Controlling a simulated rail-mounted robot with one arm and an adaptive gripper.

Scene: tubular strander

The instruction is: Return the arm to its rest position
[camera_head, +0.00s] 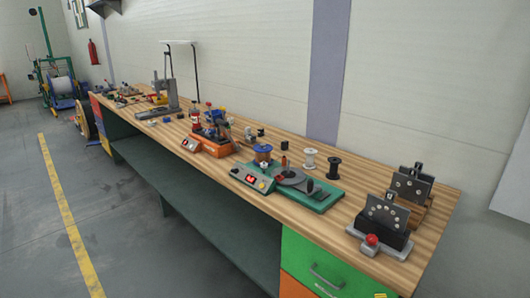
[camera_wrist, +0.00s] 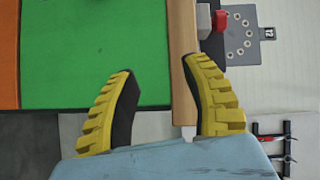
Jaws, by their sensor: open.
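My gripper (camera_wrist: 162,65) shows in the wrist view with its two yellow-and-black fingers spread apart and nothing between them. The fingers show in front of the bench's green drawer front (camera_wrist: 95,50) and wooden edge (camera_wrist: 183,70); I cannot tell how far off these are. The arm and gripper do not show in the head view. The wooden workbench (camera_head: 335,215) runs along the wall there.
A fixture with a red knob (camera_head: 372,239) and dark perforated plates stands at the bench's right end. A green machine (camera_head: 315,197) and an orange machine (camera_head: 207,146) stand farther along. Spools (camera_head: 309,160) stand behind.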

